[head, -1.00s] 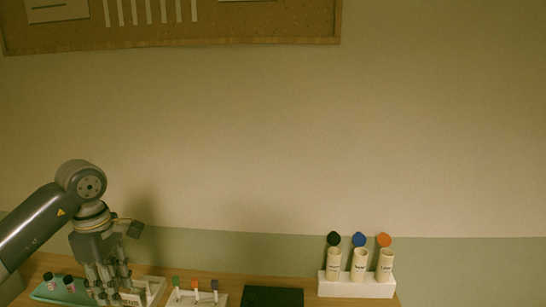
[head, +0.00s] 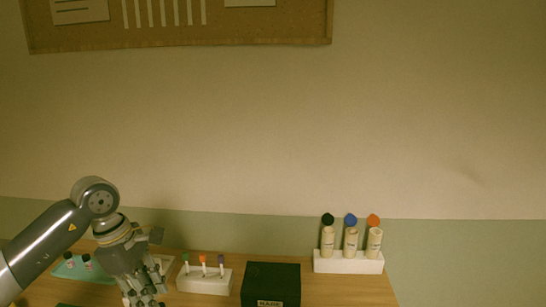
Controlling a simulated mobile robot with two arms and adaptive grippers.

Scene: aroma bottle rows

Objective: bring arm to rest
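My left arm comes in from the left. Its gripper (head: 143,293) points down over the left part of the wooden table, in front of a white rack there. The fingers overlap the things behind them, so I cannot tell whether they are open or shut, or hold anything. My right gripper is not in view.
A teal tray (head: 68,268) with small dark-capped bottles lies left of the gripper. Bare table (head: 345,291) shows at front right.

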